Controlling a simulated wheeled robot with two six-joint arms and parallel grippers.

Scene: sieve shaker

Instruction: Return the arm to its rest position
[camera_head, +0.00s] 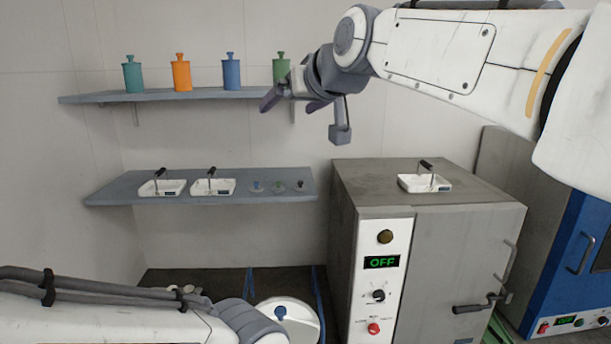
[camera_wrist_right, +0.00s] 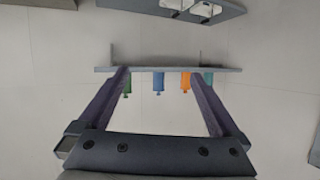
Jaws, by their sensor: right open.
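My right arm (camera_head: 450,55) comes in from the upper right in the head view. Its gripper (camera_head: 286,104) hangs in the air in front of the right end of the upper shelf, near the green bottle (camera_head: 281,68). In the right wrist view the gripper (camera_wrist_right: 160,95) has its two fingers wide apart with nothing between them; the shelf and bottles show beyond, upside down. My left arm (camera_head: 110,315) lies low at the left bottom of the head view, and its gripper is outside the picture.
The upper shelf (camera_head: 150,96) carries teal (camera_head: 133,75), orange (camera_head: 181,73) and blue (camera_head: 231,72) bottles. The lower shelf (camera_head: 110,193) holds two white trays. A grey oven (camera_head: 470,260) reading OFF has a white tray (camera_head: 425,184) on top. A blue machine (camera_head: 585,250) stands at right.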

